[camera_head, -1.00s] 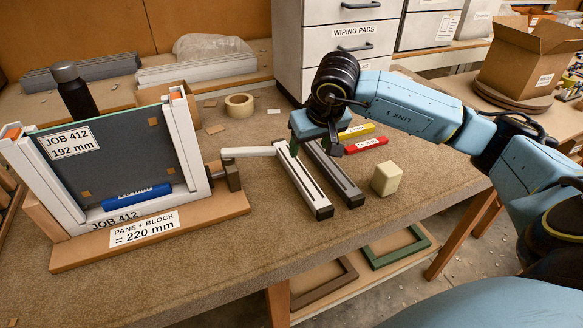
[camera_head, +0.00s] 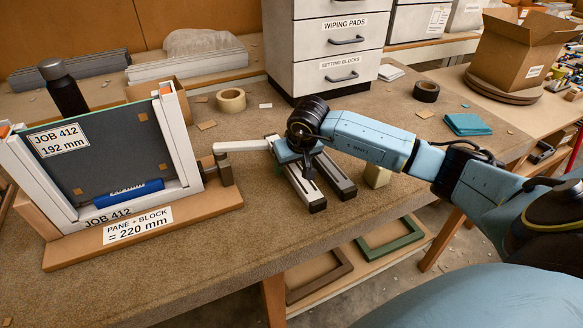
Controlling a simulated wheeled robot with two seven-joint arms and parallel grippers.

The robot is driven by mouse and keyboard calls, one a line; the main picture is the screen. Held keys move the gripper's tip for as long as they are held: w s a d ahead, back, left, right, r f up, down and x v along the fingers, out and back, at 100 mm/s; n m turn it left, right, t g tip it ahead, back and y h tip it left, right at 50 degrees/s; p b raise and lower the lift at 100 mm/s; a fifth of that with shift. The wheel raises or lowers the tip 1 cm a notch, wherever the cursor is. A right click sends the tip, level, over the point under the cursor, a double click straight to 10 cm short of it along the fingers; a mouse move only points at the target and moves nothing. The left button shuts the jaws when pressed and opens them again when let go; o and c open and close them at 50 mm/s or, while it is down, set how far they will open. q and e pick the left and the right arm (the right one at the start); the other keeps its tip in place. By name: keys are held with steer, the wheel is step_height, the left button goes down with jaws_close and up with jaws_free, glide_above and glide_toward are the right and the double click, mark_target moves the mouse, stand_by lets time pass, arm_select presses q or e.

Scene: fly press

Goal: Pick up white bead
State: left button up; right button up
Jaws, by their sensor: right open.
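My left gripper is not in view.
A cream block (camera_head: 377,176) is partly behind my right arm. Tape rolls (camera_head: 231,100) and drawers (camera_head: 327,50) stand behind. The bench in front is clear.

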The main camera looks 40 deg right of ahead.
mark_target(293, 165)
steer(key=shift+r, duration=0.1)
steer(key=c, duration=1.1)
step_height(293, 165, up, 10)
steer(key=shift+c, duration=0.2)
